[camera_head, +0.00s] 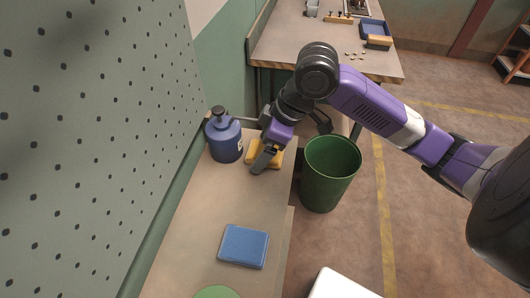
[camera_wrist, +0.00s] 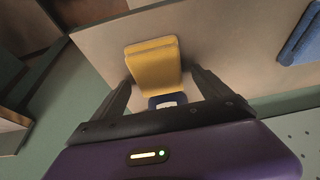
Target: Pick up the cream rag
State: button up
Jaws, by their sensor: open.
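A folded mustard-yellow cloth (camera_head: 276,158) lies on the bench near its right edge; no cloth of a clear cream colour shows. My gripper (camera_head: 262,163) is over the yellow cloth and hides part of it in the head view. In the wrist view, the yellow cloth (camera_wrist: 154,63) shows between and beyond the fingers of my gripper (camera_wrist: 160,80), which are open on either side with nothing held. Whether the fingers touch the cloth or the bench I cannot tell.
A blue pump bottle (camera_head: 225,142) stands close left of my gripper. A folded blue cloth (camera_head: 244,246) lies nearer on the bench, with clear surface between. A green bin (camera_head: 328,178) stands right of the bench; the pegboard wall (camera_head: 95,120) bounds the left.

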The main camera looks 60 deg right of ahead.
jog(key=shift+c, duration=0.2)
jog(key=c, duration=1.6)
jog(key=shift+o, duration=0.2)
jog(key=shift+r, duration=0.1)
notch_tip(320, 180, up, 7)
jog(key=shift+s+f, duration=0.15)
jog(key=shift+f, duration=0.05)
jog(key=shift+s+d+r, duration=0.1)
jog(key=shift+s+d, duration=0.1)
jog(key=shift+s, duration=0.1)
jog(key=s+d+b, duration=0.2)
jog(key=s+d, duration=0.1)
jog(key=s, duration=0.6)
jog(key=s+d+b, duration=0.2)
jog(key=s+d, duration=0.1)
jog(key=s, duration=0.6)
jog(key=shift+d+b, duration=0.2)
jog(key=shift+b, duration=0.1)
